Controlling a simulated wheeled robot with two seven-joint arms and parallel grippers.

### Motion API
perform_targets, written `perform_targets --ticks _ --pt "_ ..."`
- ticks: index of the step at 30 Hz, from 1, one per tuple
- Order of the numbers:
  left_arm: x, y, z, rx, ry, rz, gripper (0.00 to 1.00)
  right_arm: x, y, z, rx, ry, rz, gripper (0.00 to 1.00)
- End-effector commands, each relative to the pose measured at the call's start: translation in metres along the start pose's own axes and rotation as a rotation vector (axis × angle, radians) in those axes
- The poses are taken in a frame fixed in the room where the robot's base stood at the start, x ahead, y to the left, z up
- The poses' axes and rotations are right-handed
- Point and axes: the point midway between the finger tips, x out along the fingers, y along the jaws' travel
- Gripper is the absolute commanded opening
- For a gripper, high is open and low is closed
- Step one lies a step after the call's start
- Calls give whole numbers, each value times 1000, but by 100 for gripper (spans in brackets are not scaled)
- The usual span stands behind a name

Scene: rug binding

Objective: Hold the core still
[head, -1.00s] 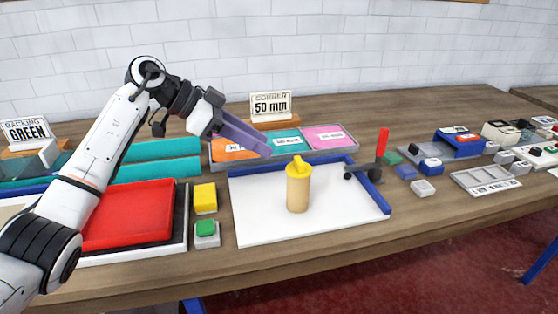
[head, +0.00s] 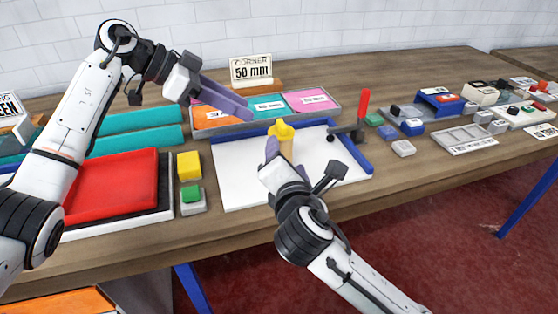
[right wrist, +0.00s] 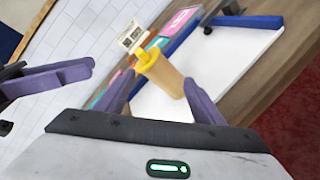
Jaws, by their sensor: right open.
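The core, a tan cylinder with a yellow knobbed top (head: 283,131), stands upright on the white board (head: 232,172). My right gripper (head: 272,152) is in front of it, and its fingers hide much of the lower core. In the right wrist view the core (right wrist: 166,76) shows between the open purple fingers, toward their tips. I see no clear contact with either finger. My left gripper (head: 246,110) hangs over the labelled tray, behind and left of the core. Its purple fingers overlap, so any gap is hidden. It also shows in the right wrist view (right wrist: 88,68).
A blue edge strip (head: 350,152) and a red-handled tool (head: 361,115) lie right of the core. The labelled tray (head: 336,98) is behind. A yellow block (head: 189,165), a green-topped block (head: 192,198) and a red tray (head: 110,190) are left.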

Motion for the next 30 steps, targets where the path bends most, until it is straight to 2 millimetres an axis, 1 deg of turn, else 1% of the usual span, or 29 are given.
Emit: perform_targets --ticks 1,6,8,9,12,16,20,23,30 --pt "0 0 0 0 0 0 31 4 14 6 -121 -31 -2 62" --pt "0 0 0 0 0 0 31 10 43 23 -472 -122 -44 62" --pt "0 0 0 0 0 0 31 11 51 29 -573 -151 -61 62" --pt "0 0 0 0 0 0 31 17 34 15 -618 -111 -93 62" --pt "0 0 0 0 0 0 31 25 16 -2 -717 -57 -133 62" --pt "0 0 0 0 0 0 31 32 0 -18 -808 -6 -166 62" --pt "0 0 0 0 0 0 31 39 -6 -23 -844 13 -176 62" --pt "0 0 0 0 0 0 31 50 -8 -22 -846 14 -177 62" --pt "0 0 0 0 0 0 31 91 -15 -20 -844 15 -178 62"
